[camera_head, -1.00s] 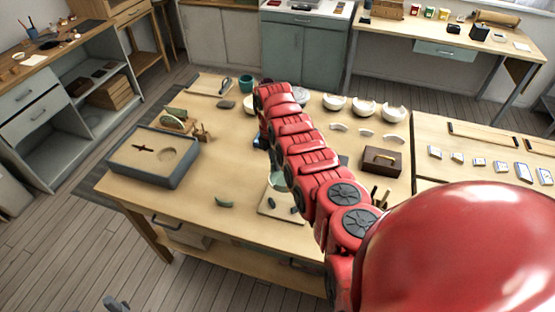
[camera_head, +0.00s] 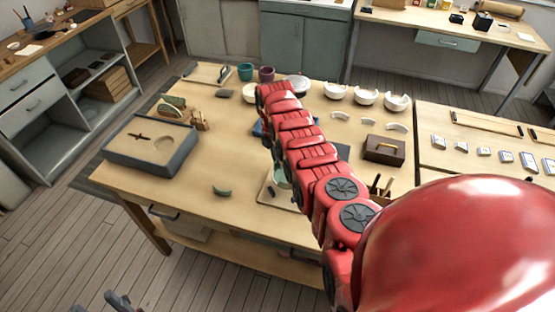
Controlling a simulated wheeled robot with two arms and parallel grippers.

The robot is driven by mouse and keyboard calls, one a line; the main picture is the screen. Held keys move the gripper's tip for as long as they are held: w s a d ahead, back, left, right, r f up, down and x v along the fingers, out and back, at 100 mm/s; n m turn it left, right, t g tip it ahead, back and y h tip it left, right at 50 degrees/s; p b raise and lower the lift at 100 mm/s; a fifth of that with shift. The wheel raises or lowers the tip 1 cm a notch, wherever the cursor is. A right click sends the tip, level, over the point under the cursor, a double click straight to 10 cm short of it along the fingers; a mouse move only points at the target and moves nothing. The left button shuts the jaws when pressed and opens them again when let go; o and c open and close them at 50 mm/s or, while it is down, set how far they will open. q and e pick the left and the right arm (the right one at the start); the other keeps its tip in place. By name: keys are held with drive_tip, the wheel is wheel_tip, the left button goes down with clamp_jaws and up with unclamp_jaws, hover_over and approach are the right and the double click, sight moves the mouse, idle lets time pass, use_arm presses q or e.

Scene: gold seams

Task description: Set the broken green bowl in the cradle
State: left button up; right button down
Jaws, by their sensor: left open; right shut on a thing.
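A pale green bowl (camera_head: 284,179) shows only in part at the left edge of my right arm, over a light square board with small dark pads, which looks like the cradle (camera_head: 264,199). I cannot tell whether the bowl rests there or hangs just above. My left gripper (camera_head: 98,304) is open and empty at the bottom left edge, off the table's front.
A grey-rimmed tray (camera_head: 118,157) stands on the table's left, by a small wooden rack (camera_head: 200,119). White broken bowls (camera_head: 366,97) line the back right, with a brown wooden box (camera_head: 385,150) in front. The table's front left is clear.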

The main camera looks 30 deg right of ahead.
drive_tip(key=shift+b, duration=0.3)
idle(0.5)
drive_tip(key=shift+f, duration=0.15)
idle(0.5)
drive_tip(key=shift+f+b, duration=1.8)
drive_tip(key=shift+b, duration=0.1)
idle(2.6)
drive_tip(key=shift+c, duration=1.7)
unclamp_jaws()
drive_tip(key=shift+r, duration=0.15)
drive_tip(key=shift+r+p, duration=2.55)
drive_tip(key=shift+r, duration=0.3)
